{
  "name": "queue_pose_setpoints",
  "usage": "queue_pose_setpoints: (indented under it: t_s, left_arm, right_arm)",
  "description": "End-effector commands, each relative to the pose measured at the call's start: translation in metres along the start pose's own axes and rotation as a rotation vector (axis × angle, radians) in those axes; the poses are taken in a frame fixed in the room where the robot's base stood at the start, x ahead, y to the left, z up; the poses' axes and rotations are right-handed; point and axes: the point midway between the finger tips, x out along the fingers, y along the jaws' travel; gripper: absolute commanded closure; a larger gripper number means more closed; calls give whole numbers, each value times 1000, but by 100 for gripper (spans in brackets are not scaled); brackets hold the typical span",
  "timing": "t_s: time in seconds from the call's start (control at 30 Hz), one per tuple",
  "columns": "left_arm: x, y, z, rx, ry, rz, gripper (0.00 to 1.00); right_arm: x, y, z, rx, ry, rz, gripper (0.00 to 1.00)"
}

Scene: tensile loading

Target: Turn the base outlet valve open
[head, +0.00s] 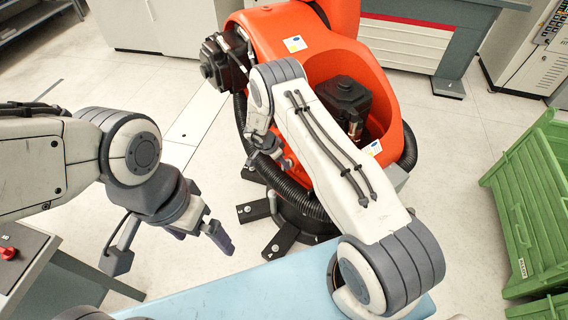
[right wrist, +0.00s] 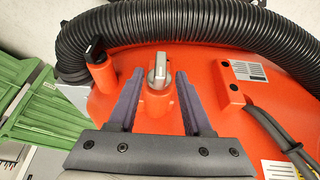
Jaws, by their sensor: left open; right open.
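In the right wrist view, a valve with a grey lever handle (right wrist: 159,68) stands on an orange boss of the robot's base. The lever points roughly straight up in the picture. My right gripper (right wrist: 158,76) is open, with one dark finger on each side of this valve; a gap shows at both sides of the lever. In the head view my right arm reaches to the orange industrial robot (head: 300,45), and the valve cannot be made out there. My left gripper (head: 220,236) hangs open and empty over the floor, left of the orange robot.
A black knob (right wrist: 95,48) sits on an orange post left of the valve. A black corrugated hose (right wrist: 180,35) curves behind. Grey cables (right wrist: 284,138) run at right. Green crates (head: 530,200) stand at the right. A blue surface (head: 250,290) lies in front.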

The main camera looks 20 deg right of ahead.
Motion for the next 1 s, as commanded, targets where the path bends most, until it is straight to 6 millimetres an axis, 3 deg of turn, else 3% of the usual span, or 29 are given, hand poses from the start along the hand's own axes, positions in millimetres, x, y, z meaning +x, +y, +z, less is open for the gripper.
queue_pose_setpoints:
  t_s: [0.2,0.57,0.7,1.0]
  left_arm:
    - [-2,0,0,0,0,0,0]
    - [-2,0,0,0,0,0,0]
    - [-2,0,0,0,0,0,0]
    - [-2,0,0,0,0,0,0]
  right_arm:
    - [26,0,0,1,0,0,50]
    - [31,0,0,0,0,-1,50]
    - [31,0,0,0,0,-1,100]
    - [30,0,-3,6,8,-13,100]
